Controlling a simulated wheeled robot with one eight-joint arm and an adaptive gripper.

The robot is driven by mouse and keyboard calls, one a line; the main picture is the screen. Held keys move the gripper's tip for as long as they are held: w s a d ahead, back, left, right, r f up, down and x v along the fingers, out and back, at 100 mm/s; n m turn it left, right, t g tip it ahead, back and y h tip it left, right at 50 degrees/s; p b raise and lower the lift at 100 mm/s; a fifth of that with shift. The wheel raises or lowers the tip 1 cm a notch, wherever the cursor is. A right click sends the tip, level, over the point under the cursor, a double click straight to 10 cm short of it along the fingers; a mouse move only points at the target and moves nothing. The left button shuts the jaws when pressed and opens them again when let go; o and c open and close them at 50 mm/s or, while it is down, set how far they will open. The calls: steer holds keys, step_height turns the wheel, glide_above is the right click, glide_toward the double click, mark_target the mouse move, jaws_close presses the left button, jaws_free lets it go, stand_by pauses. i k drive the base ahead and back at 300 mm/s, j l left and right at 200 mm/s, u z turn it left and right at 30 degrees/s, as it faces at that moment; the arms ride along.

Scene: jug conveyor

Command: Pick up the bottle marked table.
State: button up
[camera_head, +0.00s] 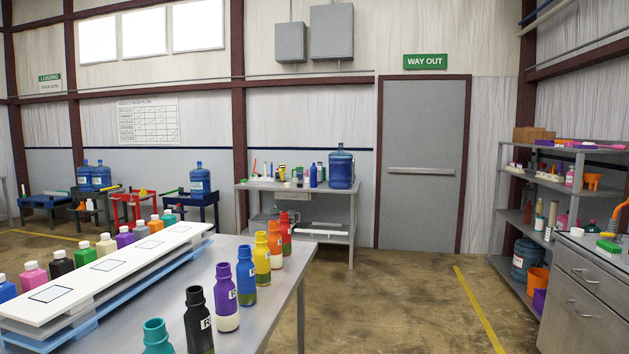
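A row of open-necked bottles stands upright on the near grey table (257,312): a teal bottle (157,340), a black bottle (199,328), a purple bottle (226,303), a blue bottle (246,280), a yellow bottle (262,263), an orange and white bottle (275,246) and a red bottle (285,232). Several carry pale labels on their sides. I cannot tell which bottle is marked table. My gripper is not in view.
A long white board (135,257) with outlined squares lies left of the bottles, with capped jugs such as a pink one (34,278) behind it. A workbench (300,187) with a blue water jug (341,167) stands at the back. Open floor (400,300) lies right of the table, before a shelf (510,214) and cabinet (590,300).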

mark_target(313, 170)
steer(key=i+l+z, duration=0.15)
steer(key=i+z, duration=0.15)
steer(key=i, duration=0.5)
steer(key=i+z, duration=0.1)
steer(key=i, duration=0.95)
steer(key=i+z, duration=0.1)
steer(key=i, duration=3)
steer(key=i+u, duration=0.4)
steer(key=i, duration=0.4)
steer(key=i+l+u, duration=0.15)
steer(key=i+u, duration=0.25)
steer(key=i, duration=0.4)
steer(key=i+j+z, duration=0.45)
steer(key=i, duration=0.2)
steer(key=i+j+z, duration=0.5)
steer(key=j, duration=0.25)
